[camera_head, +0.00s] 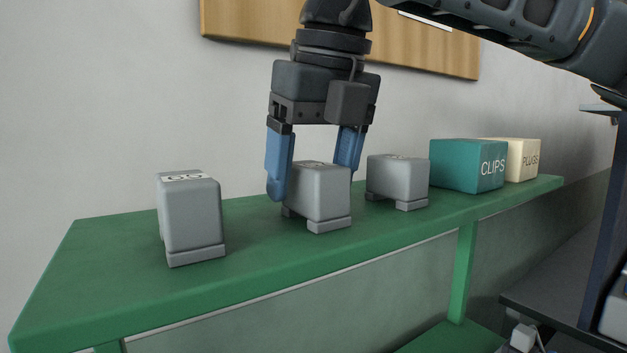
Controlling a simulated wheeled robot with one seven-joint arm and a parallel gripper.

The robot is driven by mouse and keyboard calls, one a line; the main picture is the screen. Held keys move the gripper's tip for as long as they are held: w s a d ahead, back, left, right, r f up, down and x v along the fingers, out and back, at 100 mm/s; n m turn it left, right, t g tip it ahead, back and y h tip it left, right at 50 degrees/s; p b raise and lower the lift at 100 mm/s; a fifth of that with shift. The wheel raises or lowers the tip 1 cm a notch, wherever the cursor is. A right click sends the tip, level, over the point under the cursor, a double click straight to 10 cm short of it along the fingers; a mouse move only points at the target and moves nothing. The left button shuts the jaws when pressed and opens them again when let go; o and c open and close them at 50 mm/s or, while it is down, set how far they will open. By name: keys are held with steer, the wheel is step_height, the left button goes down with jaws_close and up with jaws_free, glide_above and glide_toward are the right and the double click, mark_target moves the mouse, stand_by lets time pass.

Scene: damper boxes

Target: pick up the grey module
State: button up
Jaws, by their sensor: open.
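Three similar grey modules stand on a green shelf (110,290). The left one (190,220) stands alone and has a white label on top with dark characters I cannot read surely. The middle grey module (320,195) stands between the blue fingers of my gripper (312,175). My gripper points down and is open, with one finger at the module's left side and the other behind its right side. I cannot tell whether either finger touches it. The right grey module (397,180) stands just beyond, close to the right finger.
A teal box marked CLIPS (467,165) and a cream box marked PLUGS (520,158) stand at the shelf's right end. A pale wall is behind, with a wooden board (430,50) above. The shelf's left end is clear.

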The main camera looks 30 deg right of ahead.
steer(key=shift+x, duration=0.8)
steer(key=shift+c, duration=0.2)
jaws_close()
